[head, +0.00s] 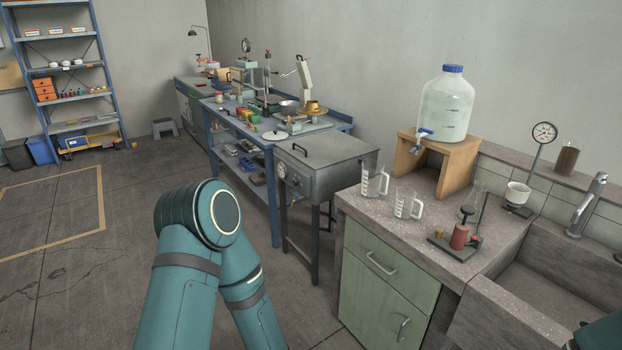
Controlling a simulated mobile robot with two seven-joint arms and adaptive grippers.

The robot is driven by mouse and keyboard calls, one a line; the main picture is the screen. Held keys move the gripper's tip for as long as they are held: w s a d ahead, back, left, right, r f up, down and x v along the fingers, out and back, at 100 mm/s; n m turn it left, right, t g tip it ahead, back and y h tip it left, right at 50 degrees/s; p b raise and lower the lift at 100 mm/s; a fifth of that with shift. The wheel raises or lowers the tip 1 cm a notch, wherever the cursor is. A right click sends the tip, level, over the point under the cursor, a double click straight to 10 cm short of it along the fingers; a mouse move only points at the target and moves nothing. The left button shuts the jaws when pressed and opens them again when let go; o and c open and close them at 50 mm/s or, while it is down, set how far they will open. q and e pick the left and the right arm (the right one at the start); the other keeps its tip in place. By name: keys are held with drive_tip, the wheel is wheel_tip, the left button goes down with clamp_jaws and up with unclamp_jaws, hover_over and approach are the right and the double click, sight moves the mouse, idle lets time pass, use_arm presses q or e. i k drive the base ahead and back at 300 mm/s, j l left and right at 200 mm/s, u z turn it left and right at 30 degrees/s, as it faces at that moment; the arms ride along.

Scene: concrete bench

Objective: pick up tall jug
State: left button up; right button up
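The taller jug (373,183) is at the left, near the bench's back left corner. The shorter jug (405,204) stands to its right and a little nearer. No gripper touches either jug. My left arm rises at the lower middle, left of the bench, but its gripper is not in view. Only a small piece of my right arm shows at the bottom right corner; its gripper is not in view.
A large bottle (446,105) with a blue cap sits on a wooden stand (456,168) behind the jugs. A red device (460,236) stands right of them, before the sink (520,295). A grey metal box (325,165) adjoins the bench's left. Left floor is open.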

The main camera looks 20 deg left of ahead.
sight(372, 172)
drive_tip(key=u, duration=0.25)
drive_tip(key=i+j+z, duration=0.1)
drive_tip(key=z, duration=0.3)
drive_tip(key=i+j+z, duration=0.1)
drive_tip(key=z, duration=0.3)
drive_tip(key=j+z, duration=0.1)
drive_tip(key=z, duration=0.25)
drive_tip(key=i+j+z, duration=0.15)
drive_tip(key=j+z, duration=0.15)
drive_tip(key=j, duration=0.15)
drive_tip(key=j+z, duration=0.25)
drive_tip(key=j, duration=0.2)
drive_tip(key=j+z, duration=0.1)
drive_tip(key=j, duration=0.4)
drive_tip(key=i+j+z, duration=0.1)
drive_tip(key=j, duration=0.4)
